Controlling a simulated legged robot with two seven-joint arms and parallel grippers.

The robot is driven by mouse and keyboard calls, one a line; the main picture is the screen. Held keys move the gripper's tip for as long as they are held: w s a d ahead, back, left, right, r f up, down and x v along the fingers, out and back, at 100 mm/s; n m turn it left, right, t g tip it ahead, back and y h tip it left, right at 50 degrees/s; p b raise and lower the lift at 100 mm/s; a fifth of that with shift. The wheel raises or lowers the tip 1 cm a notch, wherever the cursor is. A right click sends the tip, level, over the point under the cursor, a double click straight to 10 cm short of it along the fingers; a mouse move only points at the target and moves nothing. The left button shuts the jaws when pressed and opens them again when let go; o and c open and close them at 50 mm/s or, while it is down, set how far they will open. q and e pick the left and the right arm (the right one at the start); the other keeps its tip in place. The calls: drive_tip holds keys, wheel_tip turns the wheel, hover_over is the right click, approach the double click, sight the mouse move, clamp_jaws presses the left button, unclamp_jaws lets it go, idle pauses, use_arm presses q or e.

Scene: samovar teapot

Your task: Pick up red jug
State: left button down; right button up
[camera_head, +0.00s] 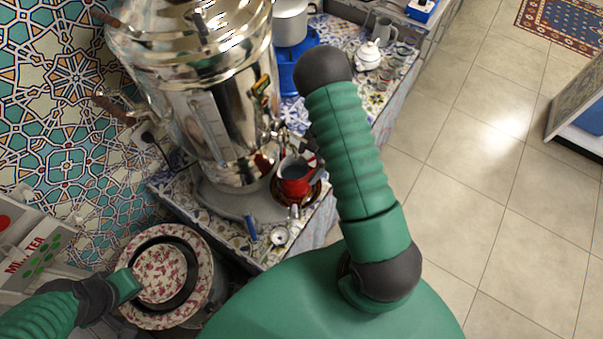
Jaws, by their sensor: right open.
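The red jug (295,187) stands on a dark round tray at the front of the tiled counter, just below the samovar's spout. Its mouth is open and looks dark inside. My right gripper (303,158) is at the jug's upper rim, partly hidden behind my green right arm. It is open; I cannot tell whether it touches the jug. My left arm comes in at the lower left over a flowered plate, and its gripper fingers do not show.
A large shiny samovar (215,100) stands directly behind and left of the jug. A white teapot (369,55) and small glasses are farther back. A flowered plate (207,262) lies at lower left. The tiled floor (500,170) to the right is clear.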

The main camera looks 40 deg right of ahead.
sight(299, 175)
drive_tip(key=a+f, duration=0.1)
drive_tip(key=w+a+f, duration=0.1)
drive_tip(key=a+f, duration=0.1)
drive_tip(key=shift+w+a+f, duration=0.1)
drive_tip(key=shift+w+a, duration=0.05)
drive_tip(key=shift+w, duration=0.05)
drive_tip(key=x, duration=0.2)
drive_tip(key=shift+s+a+f+p, duration=0.1)
drive_tip(key=shift+s+f+p, duration=0.1)
drive_tip(key=shift+f+p, duration=0.15)
drive_tip(key=shift+f, duration=0.3)
drive_tip(key=shift+d, duration=0.5)
drive_tip(key=shift+w+a+r, duration=0.1)
drive_tip(key=shift+w+a, duration=0.05)
drive_tip(key=shift+a, duration=0.25)
drive_tip(key=c, duration=1.2)
drive_tip(key=shift+d, duration=0.1)
drive_tip(key=c, duration=0.5)
drive_tip(key=shift+d, duration=0.25)
drive_tip(key=shift+c, duration=0.2)
use_arm(q)
drive_tip(key=shift+w+a+r, duration=0.15)
drive_tip(key=shift+w+a, duration=0.3)
drive_tip(key=shift+a, duration=0.15)
